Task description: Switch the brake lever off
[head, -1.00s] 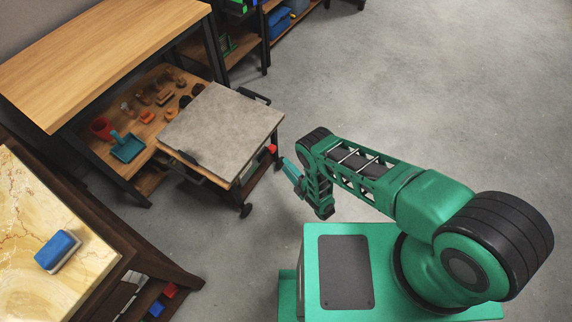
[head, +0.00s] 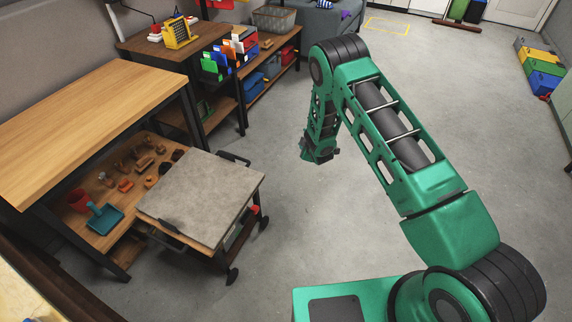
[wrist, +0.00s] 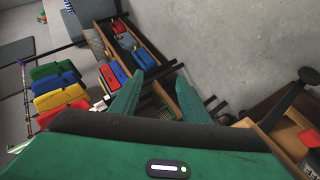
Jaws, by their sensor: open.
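The wheeled cart (head: 205,195) with a grey stone-like top stands left of my arm in the head view. Black handles (head: 235,158) stick out at its edges, and a small red part (head: 254,209) shows on its right side. A cart edge with a black handle (wrist: 288,98) and a red part (wrist: 312,135) is at the right of the wrist view. I cannot make out the brake lever for certain. My gripper (head: 320,156) hangs in the air right of the cart. In the wrist view its green fingers (wrist: 155,92) are apart, with nothing between them.
A wooden workbench (head: 100,115) with small tools on its lower shelf stands left of the cart. A desk and shelves with bins and coloured folders (head: 228,58) are behind. Coloured boxes (head: 540,65) stand at the far right. Open grey floor (head: 440,90) lies beyond my arm.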

